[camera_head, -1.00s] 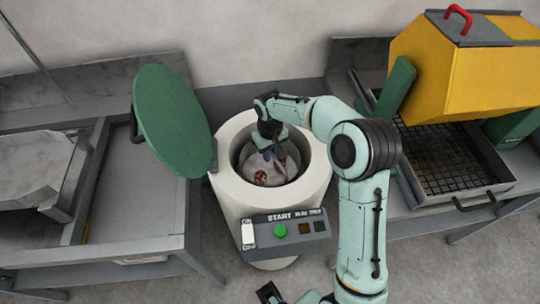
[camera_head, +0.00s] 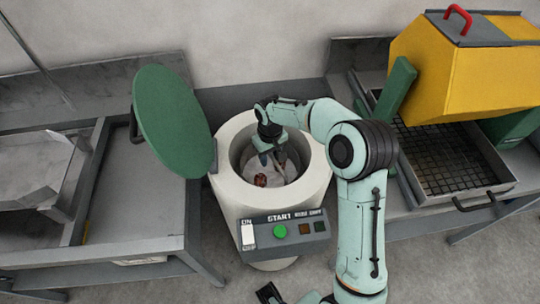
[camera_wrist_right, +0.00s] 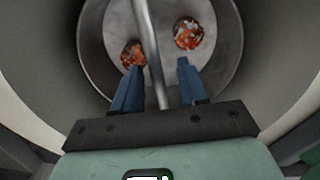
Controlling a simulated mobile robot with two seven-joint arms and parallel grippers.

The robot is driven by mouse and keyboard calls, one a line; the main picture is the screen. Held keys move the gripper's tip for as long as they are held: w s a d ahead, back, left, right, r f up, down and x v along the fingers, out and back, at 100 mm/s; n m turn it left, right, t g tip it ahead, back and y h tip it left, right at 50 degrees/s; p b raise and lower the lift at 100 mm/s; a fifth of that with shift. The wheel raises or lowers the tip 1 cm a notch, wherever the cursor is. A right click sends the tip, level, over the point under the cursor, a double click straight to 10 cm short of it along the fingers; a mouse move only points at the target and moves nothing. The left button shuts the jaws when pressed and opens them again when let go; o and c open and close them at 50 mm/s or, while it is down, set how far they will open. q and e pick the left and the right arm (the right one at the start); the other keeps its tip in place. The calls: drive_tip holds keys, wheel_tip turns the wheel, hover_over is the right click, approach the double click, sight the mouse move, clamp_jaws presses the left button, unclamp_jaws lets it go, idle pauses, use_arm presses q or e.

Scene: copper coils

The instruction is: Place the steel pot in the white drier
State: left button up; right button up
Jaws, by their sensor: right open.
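The steel pot (camera_head: 287,182) sits inside the round white drier (camera_head: 225,180), low in its opening. The wrist view shows the pot (camera_wrist_right: 219,70) from above with its grey handle bar (camera_wrist_right: 147,45) crossing the opening. Two copper coils lie inside, one at left (camera_wrist_right: 131,54) and one at right (camera_wrist_right: 188,33). My right gripper (camera_head: 272,160) reaches down into the drier. In the wrist view its blue fingers (camera_wrist_right: 158,73) are open, one on each side of the handle bar, with gaps visible.
The drier's green lid (camera_head: 172,120) stands open at left. Its control panel (camera_head: 282,231) with a green button faces front. A grey table with a metal tray (camera_head: 30,165) is at left. A yellow-hooded machine (camera_head: 465,80) with a grate (camera_head: 440,160) is at right.

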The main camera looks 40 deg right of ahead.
wheel_tip(320, 180, up, 12)
drive_tip(key=p, duration=0.1)
idle(0.8)
